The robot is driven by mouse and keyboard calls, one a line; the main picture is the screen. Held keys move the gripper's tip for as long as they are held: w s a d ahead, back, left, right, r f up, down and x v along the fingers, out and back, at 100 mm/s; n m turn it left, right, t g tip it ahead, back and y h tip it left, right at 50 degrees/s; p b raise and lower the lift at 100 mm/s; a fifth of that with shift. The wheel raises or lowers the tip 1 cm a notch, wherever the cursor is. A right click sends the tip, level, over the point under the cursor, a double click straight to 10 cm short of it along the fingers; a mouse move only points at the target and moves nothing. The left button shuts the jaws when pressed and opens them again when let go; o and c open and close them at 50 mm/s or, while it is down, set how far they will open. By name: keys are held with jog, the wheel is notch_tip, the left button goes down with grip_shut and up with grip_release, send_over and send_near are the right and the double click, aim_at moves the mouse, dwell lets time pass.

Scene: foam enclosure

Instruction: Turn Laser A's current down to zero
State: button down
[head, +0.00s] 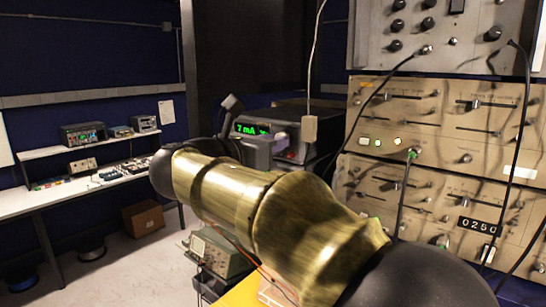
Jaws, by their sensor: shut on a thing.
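A dark instrument box (297,118) with a lit green display (246,128) stands beyond my arm, left of the rack. The display reads about "7 mA", with further characters partly covered. My gripper (279,143) is at the front of this box, just below and right of the display. It is small and partly hidden behind my brass-coloured arm, and it is shut on what seems to be a knob on the box's front. The knob itself is hidden. I cannot read a Laser A label.
Tan rack panels (434,108) with knobs, sliders and hanging cables stand close on the right. An oscilloscope (217,252) sits low beneath my arm. A workbench (83,187) with instruments runs along the left wall, with a cardboard box (143,218) on the floor. Open floor lies between.

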jog(key=shift+n+b, duration=1.95)
jog(key=shift+n, duration=5.35)
jog(key=c, duration=1.2)
grip_release()
jog(key=shift+c, duration=0.2)
